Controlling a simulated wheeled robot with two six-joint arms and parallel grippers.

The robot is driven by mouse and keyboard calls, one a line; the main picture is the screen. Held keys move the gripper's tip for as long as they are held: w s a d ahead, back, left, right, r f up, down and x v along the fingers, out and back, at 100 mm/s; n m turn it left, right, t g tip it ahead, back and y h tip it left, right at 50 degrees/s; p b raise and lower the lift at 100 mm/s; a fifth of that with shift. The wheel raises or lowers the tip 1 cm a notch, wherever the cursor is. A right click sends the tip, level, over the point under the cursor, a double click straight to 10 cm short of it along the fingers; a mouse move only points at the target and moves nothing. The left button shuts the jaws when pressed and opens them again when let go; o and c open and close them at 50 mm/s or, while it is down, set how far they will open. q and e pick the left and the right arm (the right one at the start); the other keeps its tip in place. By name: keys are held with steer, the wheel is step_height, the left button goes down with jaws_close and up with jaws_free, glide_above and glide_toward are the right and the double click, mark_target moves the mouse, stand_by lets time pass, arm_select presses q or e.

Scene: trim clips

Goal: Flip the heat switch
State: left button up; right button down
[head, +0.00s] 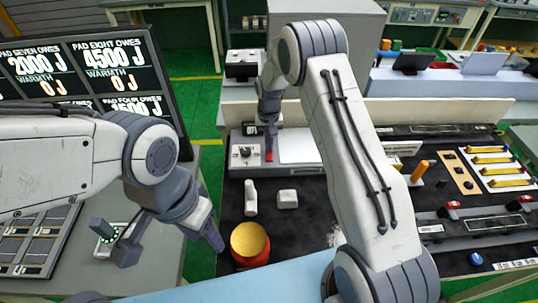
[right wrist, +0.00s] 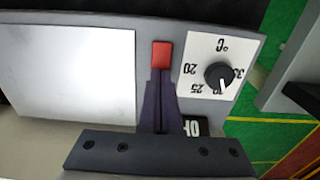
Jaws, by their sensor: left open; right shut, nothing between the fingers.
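The heat switch (right wrist: 161,54) is a small red piece on a grey control panel, between a white plate and a temperature dial (right wrist: 218,75). It shows as a red spot in the head view (head: 269,155). My right gripper (right wrist: 161,76) is shut and empty, its purple fingertips right at the lower edge of the red switch in the right wrist view; I cannot tell whether they touch. A dark label (right wrist: 192,127) reading "OF" is partly hidden by the gripper. My left gripper (head: 214,236) is open and empty, at the left edge of the dark bench.
A red and yellow round container (head: 250,243) stands close to my left gripper. Two white parts (head: 287,199) lie on the dark bench mat. A scoreboard screen (head: 90,65) stands at left. Orange and yellow parts (head: 490,159) lie at right.

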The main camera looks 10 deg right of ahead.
steer(key=shift+f+b, duration=0.3)
steer(key=shift+f, duration=0.2)
steer(key=shift+r+p, duration=2.4)
steer(key=shift+r, duration=1.2)
